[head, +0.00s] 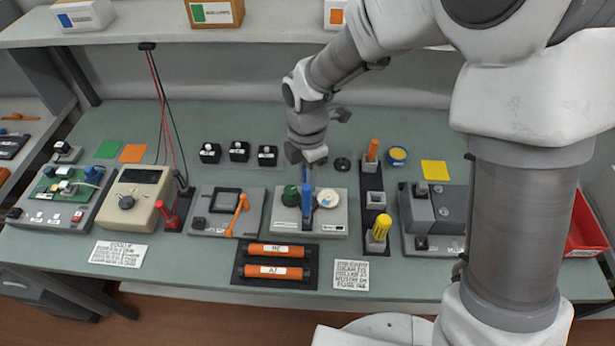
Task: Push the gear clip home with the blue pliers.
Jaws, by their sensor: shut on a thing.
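My gripper (308,160) points down over a light grey fixture (283,222) near the middle of the bench. It is shut on the blue pliers (307,198), which hang upright with their lower end at the fixture. A dark green round part (291,195) sits just left of the pliers, and a white gear-like part (328,198) sits just right. The gear clip is too small to make out. I cannot tell whether the pliers touch the gear or the fixture.
Left of the fixture is a grey unit with an orange-handled tool (238,214). Right is a dark rack with an orange-handled tool (373,150) and a yellow-handled tool (381,227). Two orange cartridges (274,271) lie in front. A grey machine (436,212) stands farther right.

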